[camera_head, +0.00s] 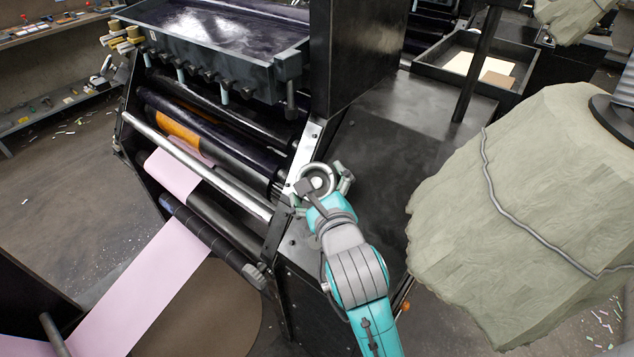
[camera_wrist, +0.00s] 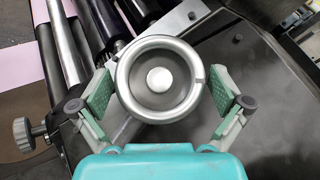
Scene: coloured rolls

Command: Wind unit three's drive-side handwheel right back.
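A round silver handwheel (camera_head: 318,178) sits on the near side of a printing unit. In the wrist view the handwheel (camera_wrist: 138,98) fills the middle, seen face on, with a pale round hub and a small mark on its right rim. My gripper (camera_wrist: 160,88) is open, one green-padded finger on each side of the wheel, with narrow gaps to the rim. In the head view my gripper (camera_head: 327,190) reaches up to the wheel from below, and partly hides it. No unit number can be read.
A pink web (camera_head: 150,290) runs over the rollers at left. A grey knob (camera_wrist: 24,134) on a roller end shows left of my gripper. A large draped bulk (camera_head: 520,210) stands at right. An open tray (camera_head: 430,72) lies behind.

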